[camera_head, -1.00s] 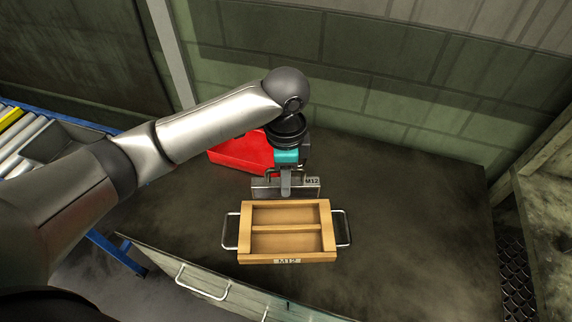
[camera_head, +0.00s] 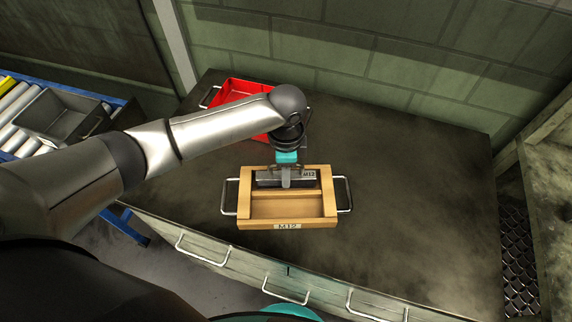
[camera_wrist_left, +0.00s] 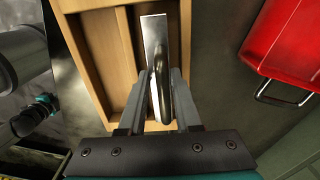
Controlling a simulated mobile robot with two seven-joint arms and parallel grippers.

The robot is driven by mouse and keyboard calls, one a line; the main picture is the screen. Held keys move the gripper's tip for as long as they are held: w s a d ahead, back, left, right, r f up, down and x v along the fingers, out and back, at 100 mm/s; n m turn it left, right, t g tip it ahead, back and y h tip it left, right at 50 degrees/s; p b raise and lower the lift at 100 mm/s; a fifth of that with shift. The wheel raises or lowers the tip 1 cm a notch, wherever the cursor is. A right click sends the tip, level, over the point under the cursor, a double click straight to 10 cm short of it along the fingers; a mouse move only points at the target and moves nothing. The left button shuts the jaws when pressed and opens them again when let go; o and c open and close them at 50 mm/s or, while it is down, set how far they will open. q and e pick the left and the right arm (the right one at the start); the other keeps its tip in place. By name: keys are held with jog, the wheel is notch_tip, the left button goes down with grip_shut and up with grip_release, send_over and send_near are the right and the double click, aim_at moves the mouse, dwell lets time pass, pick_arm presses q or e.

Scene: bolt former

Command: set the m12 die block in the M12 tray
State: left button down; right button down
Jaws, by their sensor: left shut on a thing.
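The M12 die block (camera_head: 272,180) is a dark grey metal slab with a handle and an M12 label. My left gripper (camera_head: 286,181) is shut on the block's handle; the grip also shows in the left wrist view (camera_wrist_left: 160,85). The wooden M12 tray (camera_head: 258,224) has two compartments, a divider and wire side handles. The block is upright, lined up lengthwise with the rear compartment. I cannot tell whether it rests on the tray floor or hangs just above it. The right gripper is not in view.
A red crate (camera_head: 232,92) with wire handles stands behind the tray to the left, partly behind my left arm. The tray's front compartment (camera_head: 286,208) is empty. The table (camera_head: 420,190) is clear to the right. A grey bin (camera_head: 58,115) stands on the roller conveyor at left.

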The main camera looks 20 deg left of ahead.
pick_arm(q)
jog(key=shift+w+r, duration=0.1)
jog(key=shift+r, duration=0.05)
jog(key=c, duration=1.1)
grip_release()
jog(key=shift+f, duration=0.2)
jog(key=o, duration=0.5)
notch_tip(320, 180, up, 12)
jog(key=shift+r+p, duration=0.15)
jog(key=shift+p, duration=0.95)
